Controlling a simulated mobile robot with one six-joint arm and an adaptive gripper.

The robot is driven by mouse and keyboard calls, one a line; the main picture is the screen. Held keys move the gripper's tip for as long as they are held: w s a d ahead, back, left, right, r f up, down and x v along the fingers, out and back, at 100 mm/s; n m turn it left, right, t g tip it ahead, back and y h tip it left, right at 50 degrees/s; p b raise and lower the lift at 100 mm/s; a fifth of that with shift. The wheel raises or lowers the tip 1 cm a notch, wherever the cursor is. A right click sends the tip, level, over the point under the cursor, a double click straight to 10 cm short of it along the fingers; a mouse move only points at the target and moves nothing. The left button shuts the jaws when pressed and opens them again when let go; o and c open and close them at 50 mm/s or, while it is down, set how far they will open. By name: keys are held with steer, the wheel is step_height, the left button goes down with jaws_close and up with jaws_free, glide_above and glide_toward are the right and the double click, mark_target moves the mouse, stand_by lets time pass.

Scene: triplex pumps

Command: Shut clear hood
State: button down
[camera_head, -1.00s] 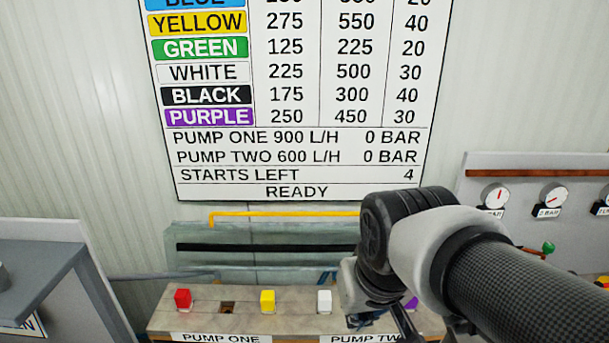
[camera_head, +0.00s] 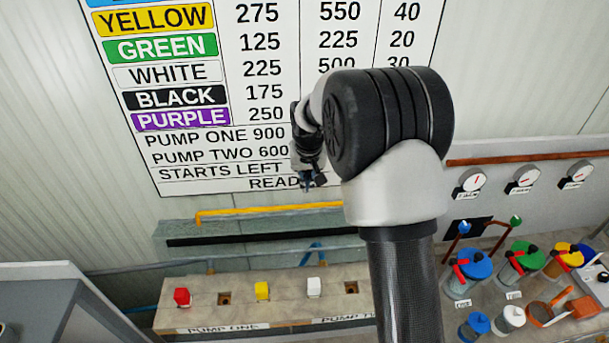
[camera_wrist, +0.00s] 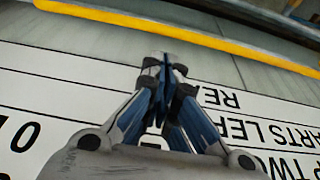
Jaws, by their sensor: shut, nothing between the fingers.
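The clear hood (camera_head: 172,229) stands raised behind the pump bench, against the wall under the board. It is a see-through panel with a dark strip across it. A yellow bar (camera_head: 265,211) runs along its top edge and also shows in the wrist view (camera_wrist: 110,15). My gripper (camera_head: 308,184) is shut and empty, in front of the board's lower part and above the yellow bar in the picture. In the wrist view my gripper's fingertips (camera_wrist: 166,66) are close together, apart from the bar in the picture. My arm hides the hood's right end.
Colored valves (camera_head: 475,264) and gauges (camera_head: 470,181) are at right. A grey cabinet (camera_head: 45,300) stands at left.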

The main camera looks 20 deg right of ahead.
steer(key=x, duration=0.7)
steer(key=shift+w+b, duration=0.15)
steer(key=shift+b, duration=0.15)
